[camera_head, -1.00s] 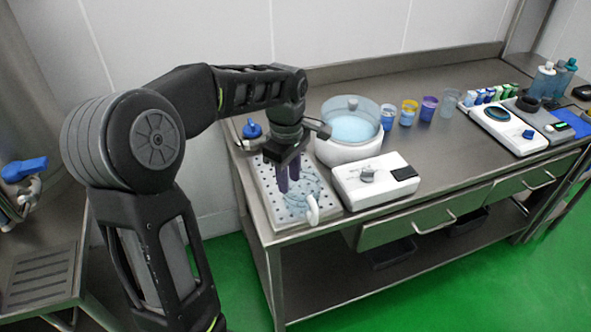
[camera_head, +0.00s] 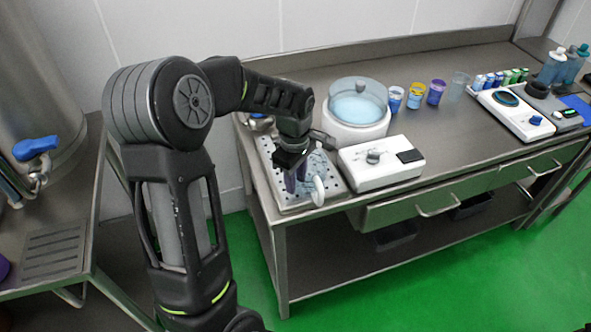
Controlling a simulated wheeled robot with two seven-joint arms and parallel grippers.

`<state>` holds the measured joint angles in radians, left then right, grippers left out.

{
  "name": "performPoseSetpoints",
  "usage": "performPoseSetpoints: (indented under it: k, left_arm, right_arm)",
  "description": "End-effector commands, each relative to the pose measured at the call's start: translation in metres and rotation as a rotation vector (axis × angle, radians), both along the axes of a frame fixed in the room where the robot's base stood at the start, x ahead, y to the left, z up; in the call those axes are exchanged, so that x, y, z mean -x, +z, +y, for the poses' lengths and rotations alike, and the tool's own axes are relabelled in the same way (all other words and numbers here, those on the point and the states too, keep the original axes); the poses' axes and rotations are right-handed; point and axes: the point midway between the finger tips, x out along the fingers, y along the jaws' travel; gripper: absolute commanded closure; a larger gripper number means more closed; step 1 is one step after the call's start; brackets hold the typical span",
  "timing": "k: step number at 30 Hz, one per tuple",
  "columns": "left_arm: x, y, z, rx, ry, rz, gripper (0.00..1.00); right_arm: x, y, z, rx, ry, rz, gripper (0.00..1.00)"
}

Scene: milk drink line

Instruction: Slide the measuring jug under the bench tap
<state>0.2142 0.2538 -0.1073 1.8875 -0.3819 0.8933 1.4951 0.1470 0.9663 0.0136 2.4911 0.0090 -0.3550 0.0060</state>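The clear measuring jug (camera_head: 308,172) with a white handle (camera_head: 318,191) stands on the perforated drip tray (camera_head: 330,186) at the left end of the steel bench. My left gripper (camera_head: 296,179) points down at the jug, its dark purple fingers overlapping the jug's left side. I cannot tell whether they touch it, or how wide they are apart. A bench tap (camera_head: 262,123) behind the tray is mostly hidden by my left arm. My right gripper is out of view.
A white device with a knob (camera_head: 381,164) stands close right of the tray, with a round clear-lidded bowl (camera_head: 357,108) behind it. Cups stand further right. A separate blue-handled tap (camera_head: 36,148) is on the left counter.

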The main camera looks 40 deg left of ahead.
Motion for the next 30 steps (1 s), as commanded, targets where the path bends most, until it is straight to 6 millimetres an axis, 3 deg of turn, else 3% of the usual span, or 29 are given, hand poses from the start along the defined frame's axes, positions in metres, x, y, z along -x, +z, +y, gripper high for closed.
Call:
performPoseSetpoints:
  k: [8,19,30]
  left_arm:
    - [-0.0001,-0.0013,0.0001,0.0,0.0,-0.001,0.7]
    - [-0.0001,-0.001,0.0001,0.0,0.0,-0.001,1.0]
    - [-0.0001,-0.001,0.0002,0.0,0.0,-0.001,1.0]
  right_arm:
    - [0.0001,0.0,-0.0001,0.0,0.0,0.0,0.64]
    - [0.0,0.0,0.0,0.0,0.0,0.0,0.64]
    - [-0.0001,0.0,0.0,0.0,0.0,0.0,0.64]
